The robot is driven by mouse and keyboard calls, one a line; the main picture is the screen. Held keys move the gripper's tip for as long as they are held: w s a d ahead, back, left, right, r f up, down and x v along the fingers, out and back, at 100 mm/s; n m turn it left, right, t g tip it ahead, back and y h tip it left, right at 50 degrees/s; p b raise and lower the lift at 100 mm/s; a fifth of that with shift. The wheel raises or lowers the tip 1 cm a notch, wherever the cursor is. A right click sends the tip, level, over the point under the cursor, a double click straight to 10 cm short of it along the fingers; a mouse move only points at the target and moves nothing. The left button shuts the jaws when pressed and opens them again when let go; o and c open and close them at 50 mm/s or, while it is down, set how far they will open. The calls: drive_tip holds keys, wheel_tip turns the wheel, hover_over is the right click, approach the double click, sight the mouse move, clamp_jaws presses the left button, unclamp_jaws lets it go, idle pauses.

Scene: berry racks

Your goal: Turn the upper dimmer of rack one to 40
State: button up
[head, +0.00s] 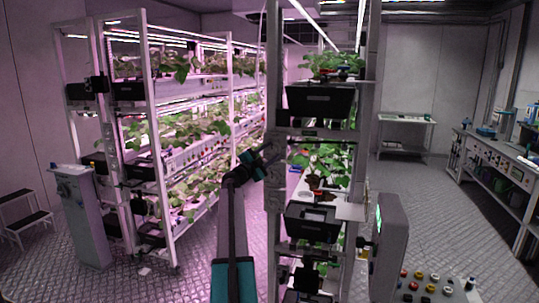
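My arm rises from the bottom middle of the head view, and my gripper (268,155) is at its end. The gripper is dark and small against the grey post of the near rack (275,90), so I cannot tell whether its fingers are open or shut. It is at or in front of that post, and contact cannot be made out. No dimmer, scale or number is readable. I cannot tell which rack is rack one. The near rack holds black trays (320,102) and green plants (322,160) on several levels.
A grey control box (388,250) with a green display stands right of the near rack, above a surface with coloured knobs. A white rack row (150,120) and grey cabinet (80,215) stand left. A workbench (490,160) lines the right wall. Floor is clear at centre right.

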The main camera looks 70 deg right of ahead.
drive_tip(key=shift+a, duration=0.15)
drive_tip(key=b+v, duration=0.4)
drive_tip(key=v, duration=0.9)
drive_tip(key=shift+a, duration=0.3)
idle(0.5)
